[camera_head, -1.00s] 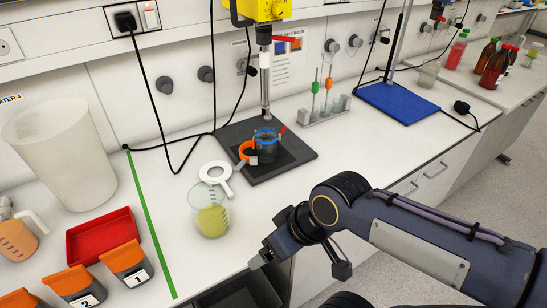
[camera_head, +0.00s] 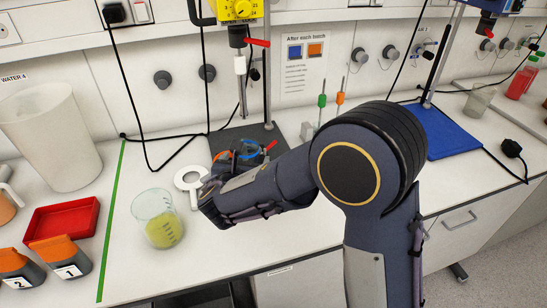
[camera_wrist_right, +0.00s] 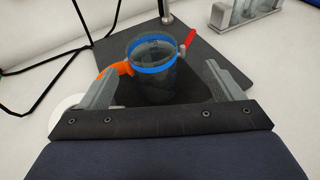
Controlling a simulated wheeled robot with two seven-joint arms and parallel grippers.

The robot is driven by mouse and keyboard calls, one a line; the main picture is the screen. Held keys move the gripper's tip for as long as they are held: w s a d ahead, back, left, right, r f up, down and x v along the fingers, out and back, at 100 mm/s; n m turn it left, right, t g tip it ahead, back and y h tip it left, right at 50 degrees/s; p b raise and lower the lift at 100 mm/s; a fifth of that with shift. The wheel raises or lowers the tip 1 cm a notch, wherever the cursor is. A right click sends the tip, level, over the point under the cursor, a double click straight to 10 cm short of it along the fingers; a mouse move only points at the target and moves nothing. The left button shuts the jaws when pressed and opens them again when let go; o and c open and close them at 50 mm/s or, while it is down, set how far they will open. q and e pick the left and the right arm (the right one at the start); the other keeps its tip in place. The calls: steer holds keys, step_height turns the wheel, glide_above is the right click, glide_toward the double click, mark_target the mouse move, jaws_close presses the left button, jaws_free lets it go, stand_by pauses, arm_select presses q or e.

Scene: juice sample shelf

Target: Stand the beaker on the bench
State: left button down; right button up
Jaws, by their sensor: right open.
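A dark-looking beaker with a blue band round its rim (camera_wrist_right: 153,84) stands upright on the dark stand plate (camera_wrist_right: 206,55). An orange clamp (camera_wrist_right: 117,69) touches its left side and a red-tipped piece (camera_wrist_right: 189,38) is at its right. In the head view the beaker (camera_head: 247,156) is partly hidden by my right arm. My right gripper (camera_wrist_right: 160,68) is open, one finger to each side of the beaker; I cannot tell whether either touches it. My left gripper is not in view.
A glass beaker of yellow-green liquid (camera_head: 163,229) stands left of my right arm, near a white ring (camera_head: 180,182). A mixer (camera_head: 239,10) hangs above the plate. A red tray (camera_head: 62,222) and orange-topped containers (camera_head: 59,252) are left of the green line (camera_head: 112,220).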

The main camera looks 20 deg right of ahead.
mark_target(248, 141)
steer(key=shift+w+a+n, duration=0.3)
steer(key=p+x, duration=0.2)
steer(key=x, duration=0.5)
steer(key=shift+w, duration=0.3)
steer(key=c, duration=1.2)
steer(key=shift+r, duration=0.1)
steer(key=shift+r, duration=0.55)
steer(key=s+a+r+b, duration=0.1)
steer(key=s+a+r, duration=0.6)
steer(key=s+r, duration=0.4)
steer(key=shift+s+a+r, duration=0.4)
steer(key=shift+s, duration=0.1)
